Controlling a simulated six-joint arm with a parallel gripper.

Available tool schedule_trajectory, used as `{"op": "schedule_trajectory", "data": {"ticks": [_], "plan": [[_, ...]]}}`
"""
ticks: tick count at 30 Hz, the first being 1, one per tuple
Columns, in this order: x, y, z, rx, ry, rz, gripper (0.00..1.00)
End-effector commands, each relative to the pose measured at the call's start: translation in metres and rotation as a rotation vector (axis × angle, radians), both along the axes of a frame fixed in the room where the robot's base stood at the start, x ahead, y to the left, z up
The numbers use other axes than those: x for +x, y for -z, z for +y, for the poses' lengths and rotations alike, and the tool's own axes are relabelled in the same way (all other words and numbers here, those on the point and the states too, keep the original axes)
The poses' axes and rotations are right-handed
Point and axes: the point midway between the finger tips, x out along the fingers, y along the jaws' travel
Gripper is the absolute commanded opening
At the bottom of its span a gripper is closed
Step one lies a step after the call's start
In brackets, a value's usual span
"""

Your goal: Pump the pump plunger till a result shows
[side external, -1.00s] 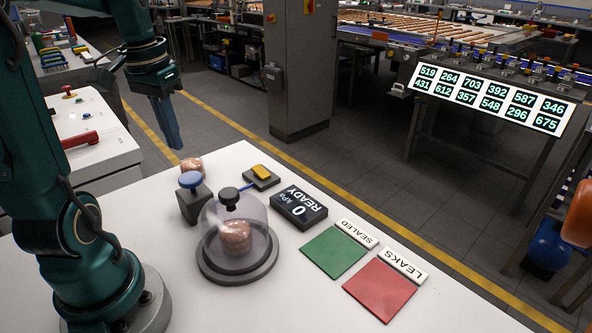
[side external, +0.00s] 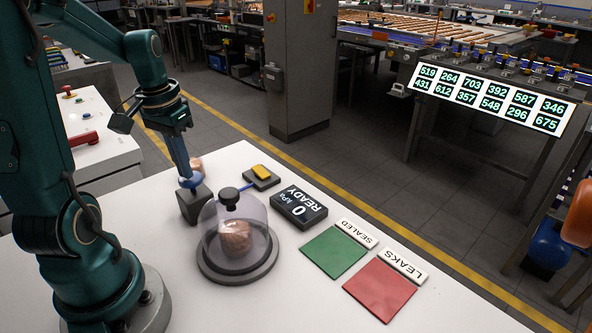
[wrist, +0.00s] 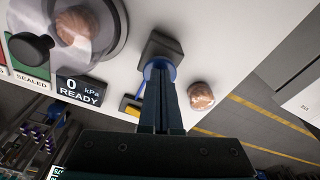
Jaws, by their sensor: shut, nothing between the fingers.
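The pump is a dark grey block (side external: 194,206) with a blue plunger knob (side external: 183,183) on top. My gripper (side external: 188,176) is shut and empty, pointing down with its fingertips at the knob. In the wrist view the blue plunger (wrist: 156,64) shows just past the fingertips (wrist: 160,76), which partly cover it. I cannot tell whether they press on it. The gauge display (side external: 299,210) reads 0 kPa and READY, also in the wrist view (wrist: 80,90). A clear dome (side external: 262,222) with a black knob covers a wrapped biscuit pack (side external: 235,238) on a round grey base.
Another wrapped pack (side external: 196,164) stands behind the pump, partly hidden by my gripper. A yellow switch (side external: 261,171) on a dark base lies behind the dome. Green SEALED (side external: 333,252) and red LEAKS (side external: 380,291) pads lie at the right. The table front is clear.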

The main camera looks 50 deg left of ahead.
Motion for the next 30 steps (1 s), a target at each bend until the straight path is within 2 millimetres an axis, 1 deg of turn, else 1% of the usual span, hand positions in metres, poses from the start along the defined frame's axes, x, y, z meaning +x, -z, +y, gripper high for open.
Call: {"op": "schedule_trajectory", "data": {"ticks": [4, 11, 17, 24, 30], "plan": [[0.000, 0.004, 0.000, -0.001, 0.000, 0.001, 0.00], [-0.001, 0.027, -0.001, -0.004, 0.000, 0.004, 0.00], [-0.002, 0.024, -0.001, 0.000, 0.000, 0.000, 0.00], [-0.026, 0.015, -0.009, 0.001, -0.002, 0.000, 0.00], [-0.028, 0.014, -0.011, -0.002, 0.000, 0.002, 0.00]]}}
